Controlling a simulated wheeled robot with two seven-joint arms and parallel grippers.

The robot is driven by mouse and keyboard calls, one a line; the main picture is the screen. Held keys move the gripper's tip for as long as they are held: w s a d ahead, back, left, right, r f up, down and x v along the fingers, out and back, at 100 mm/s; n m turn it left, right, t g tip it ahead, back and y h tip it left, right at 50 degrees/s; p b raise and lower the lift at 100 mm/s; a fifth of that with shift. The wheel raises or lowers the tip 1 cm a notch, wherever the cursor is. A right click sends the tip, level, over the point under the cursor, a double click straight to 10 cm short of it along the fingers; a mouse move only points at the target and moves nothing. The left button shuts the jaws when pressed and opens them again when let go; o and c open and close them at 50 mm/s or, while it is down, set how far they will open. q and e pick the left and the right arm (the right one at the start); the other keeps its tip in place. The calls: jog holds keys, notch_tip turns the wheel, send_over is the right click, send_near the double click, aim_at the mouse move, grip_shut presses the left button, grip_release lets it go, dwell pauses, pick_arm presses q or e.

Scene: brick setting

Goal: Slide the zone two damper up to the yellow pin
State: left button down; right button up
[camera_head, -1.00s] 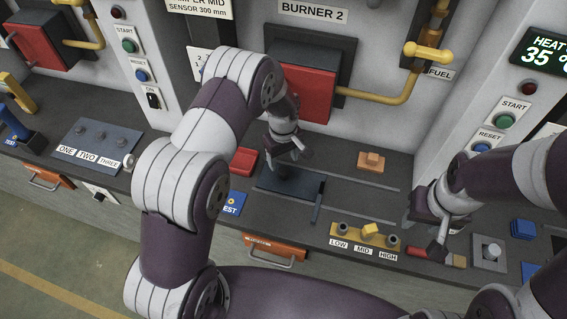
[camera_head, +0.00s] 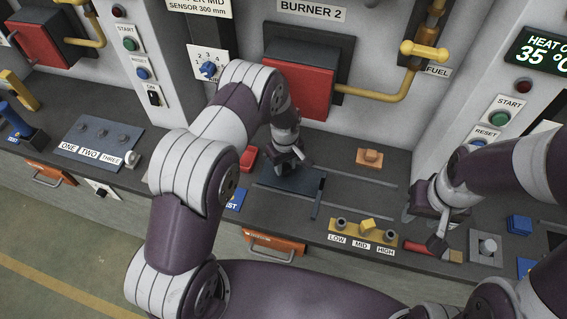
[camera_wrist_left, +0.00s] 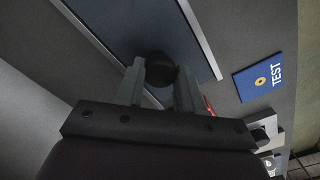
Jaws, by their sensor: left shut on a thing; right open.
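The damper is a flat dark blue-grey plate (camera_head: 310,182) in a railed track on the counter before Burner 2. A dark round knob (camera_wrist_left: 160,68) stands on it. My left gripper (camera_head: 287,168) is shut on the knob from above; in the left wrist view its fingers (camera_wrist_left: 159,88) stand on both sides of it. A thin dark bar (camera_head: 317,198) crosses at the plate's right end. I cannot pick out a yellow pin on the track. My right gripper (camera_head: 424,230) is open and empty, low over the counter at the right.
A LOW-MID-HIGH panel (camera_head: 345,237) with a yellow block (camera_head: 368,224) is in front of the track. An orange block (camera_head: 369,157) is behind it. A red block (camera_head: 249,158) and a blue TEST plate (camera_wrist_left: 259,77) are left. The track right of the plate looks clear.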

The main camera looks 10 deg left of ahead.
pick_arm(q)
jog(key=b, duration=0.4)
send_over(326, 174)
jog(key=s, duration=0.4)
jog(key=shift+w, duration=0.15)
jog(key=c, duration=0.7)
grip_release()
jog(key=shift+r, duration=0.1)
jog(key=shift+r, duration=0.25)
notch_tip(326, 174, up, 12)
jog(key=b, duration=0.3)
